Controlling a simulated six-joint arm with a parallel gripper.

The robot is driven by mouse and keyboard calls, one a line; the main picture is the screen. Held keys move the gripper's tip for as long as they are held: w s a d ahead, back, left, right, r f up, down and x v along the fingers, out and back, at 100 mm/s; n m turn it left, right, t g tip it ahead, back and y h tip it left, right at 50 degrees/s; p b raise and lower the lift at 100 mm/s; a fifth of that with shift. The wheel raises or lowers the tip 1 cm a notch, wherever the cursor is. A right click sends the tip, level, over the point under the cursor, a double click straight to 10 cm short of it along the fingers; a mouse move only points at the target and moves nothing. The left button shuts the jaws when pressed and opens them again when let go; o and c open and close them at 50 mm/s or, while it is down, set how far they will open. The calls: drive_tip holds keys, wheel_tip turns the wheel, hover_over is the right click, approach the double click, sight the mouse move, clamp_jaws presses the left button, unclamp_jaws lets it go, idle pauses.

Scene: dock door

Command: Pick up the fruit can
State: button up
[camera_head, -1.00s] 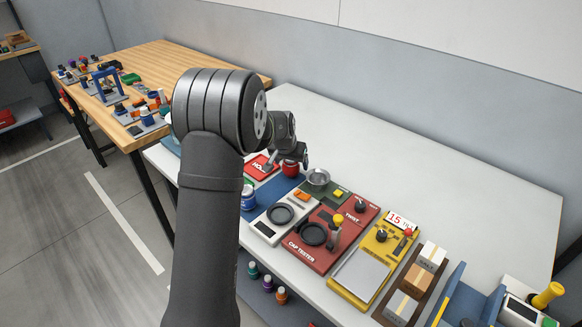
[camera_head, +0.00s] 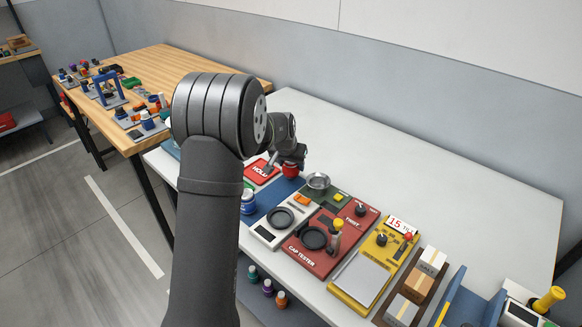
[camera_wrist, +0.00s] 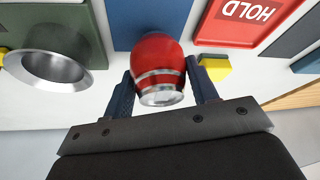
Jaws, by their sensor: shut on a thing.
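The fruit can appears as a red, rounded can with silver bands (camera_wrist: 159,70) in the wrist view. It sits between the two dark blue fingers of my gripper (camera_wrist: 163,92), which is shut on it. Whether the can touches the surface beneath is hard to tell.
A metal bowl (camera_head: 318,181) stands close to the right of the can. The red HOLD tray (camera_head: 262,171) is to the left. A red cap tester (camera_head: 322,247) and a yellow scale (camera_head: 365,275) lie nearer the front. The white table's back (camera_head: 420,165) is clear.

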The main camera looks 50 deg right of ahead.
wheel_tip(320, 180, up, 3)
drive_tip(key=shift+r, duration=0.1)
drive_tip(key=s+r+m+g, duration=0.15)
drive_tip(key=s+r, duration=0.35)
drive_tip(key=s, duration=0.6)
drive_tip(key=s+r+m, duration=0.3)
drive_tip(key=s+r, duration=0.3)
drive_tip(key=s, duration=0.5)
drive_tip(key=shift+w+d+f, duration=0.2)
drive_tip(key=shift+w+f, duration=2.6)
drive_tip(key=shift+w, duration=0.05)
drive_tip(key=shift+w+d+f, duration=0.15)
drive_tip(key=shift+w+f, duration=2.6)
drive_tip(key=shift+w, duration=0.1)
drive_tip(key=shift+f, duration=0.1)
drive_tip(key=shift+f, duration=0.5)
